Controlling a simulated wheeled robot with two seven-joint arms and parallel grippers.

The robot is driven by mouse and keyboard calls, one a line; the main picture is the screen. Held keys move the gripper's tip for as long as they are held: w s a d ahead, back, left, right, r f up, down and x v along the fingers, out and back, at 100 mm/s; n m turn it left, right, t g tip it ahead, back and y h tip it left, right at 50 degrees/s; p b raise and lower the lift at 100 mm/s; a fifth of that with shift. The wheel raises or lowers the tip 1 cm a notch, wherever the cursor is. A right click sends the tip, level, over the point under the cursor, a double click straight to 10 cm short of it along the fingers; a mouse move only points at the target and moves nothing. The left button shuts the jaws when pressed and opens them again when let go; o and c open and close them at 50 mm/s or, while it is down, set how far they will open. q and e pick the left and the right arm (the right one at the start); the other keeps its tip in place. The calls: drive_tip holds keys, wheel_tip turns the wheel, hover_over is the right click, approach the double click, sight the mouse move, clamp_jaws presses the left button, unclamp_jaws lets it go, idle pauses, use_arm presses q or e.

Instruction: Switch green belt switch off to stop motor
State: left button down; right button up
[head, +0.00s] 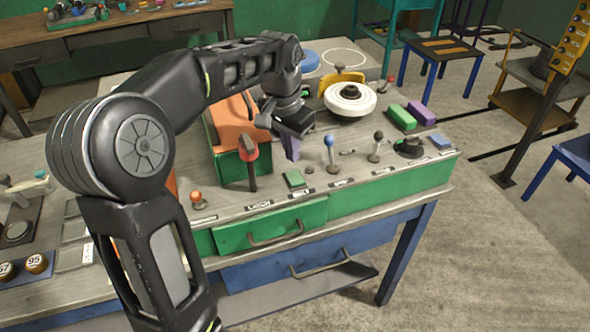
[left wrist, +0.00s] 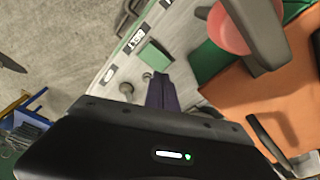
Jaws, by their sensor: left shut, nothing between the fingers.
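The green belt switch (head: 294,179) is a small green block on the front part of the bench top, with a label plate in front of it. It also shows in the left wrist view (left wrist: 153,56) beside a label that seems to read BELT (left wrist: 132,40). Whether it is on or off I cannot tell. My left gripper (head: 291,150) is shut and empty, its dark purple fingers pointing down just behind the switch. In the left wrist view the fingertips (left wrist: 160,80) are close to the switch; contact cannot be told. My right gripper is not in view.
A red-topped lever (head: 251,165) stands left of the switch, by an orange-topped green box (head: 230,127). A blue-knobbed lever (head: 330,150) and a black-knobbed lever (head: 377,146) stand to its right. A white wheel (head: 350,103) is behind. A small grey knob (left wrist: 147,77) sits near my fingertips.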

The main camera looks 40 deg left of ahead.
use_arm(q)
wheel_tip(320, 180, up, 3)
drive_tip(key=shift+p, duration=0.95)
